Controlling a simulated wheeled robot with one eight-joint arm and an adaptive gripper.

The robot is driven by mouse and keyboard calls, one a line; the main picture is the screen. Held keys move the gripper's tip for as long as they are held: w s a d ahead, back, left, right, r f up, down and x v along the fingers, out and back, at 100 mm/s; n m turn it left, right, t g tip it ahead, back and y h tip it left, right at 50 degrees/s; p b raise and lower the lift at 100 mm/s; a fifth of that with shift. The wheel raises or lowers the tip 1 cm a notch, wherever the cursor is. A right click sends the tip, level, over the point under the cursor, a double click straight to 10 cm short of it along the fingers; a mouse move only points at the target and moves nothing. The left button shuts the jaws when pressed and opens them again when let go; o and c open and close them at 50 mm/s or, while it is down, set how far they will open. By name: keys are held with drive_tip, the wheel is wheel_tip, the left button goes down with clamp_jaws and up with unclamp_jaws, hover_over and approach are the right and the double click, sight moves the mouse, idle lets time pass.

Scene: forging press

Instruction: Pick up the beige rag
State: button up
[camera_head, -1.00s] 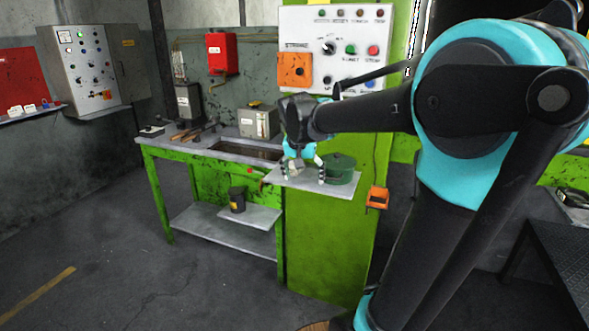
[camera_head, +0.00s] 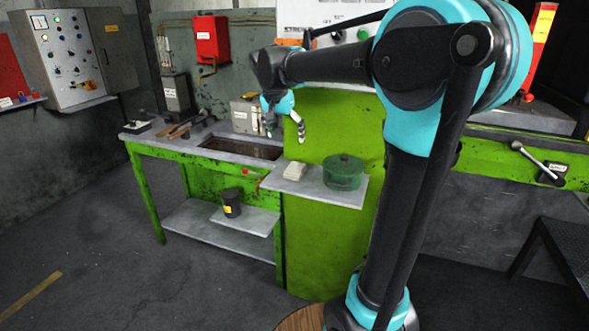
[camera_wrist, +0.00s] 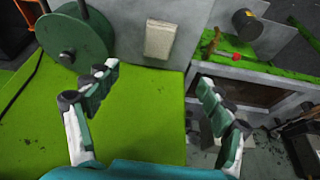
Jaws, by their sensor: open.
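The beige rag (camera_head: 295,171) lies folded on a small grey shelf (camera_head: 333,196) fixed to the green press panel. In the wrist view the rag (camera_wrist: 160,39) lies beyond my fingertips, near the top middle, on the bare grey shelf surface. My gripper (camera_head: 285,129) is open and empty, raised above and behind the rag in the head view. In the wrist view its two fingers (camera_wrist: 155,72) are spread wide, with the green panel between them. Nothing hides the rag.
A green lidded pot (camera_head: 344,174) stands on the shelf just right of the rag. A green workbench (camera_head: 185,151) with a sunken basin and tools is to the left. A dark cup (camera_head: 231,203) stands on its lower shelf. A black table (camera_head: 556,250) stands at right.

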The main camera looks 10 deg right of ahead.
hover_over(295, 167)
drive_tip(key=s+a, duration=0.2)
drive_tip(key=f, duration=1)
drive_tip(key=shift+d, duration=0.2)
drive_tip(key=shift+x, duration=2.6)
drive_tip(key=shift+d, duration=0.2)
drive_tip(key=shift+r, duration=0.1)
drive_tip(key=shift+c, duration=0.2)
drive_tip(key=c, duration=1.2)
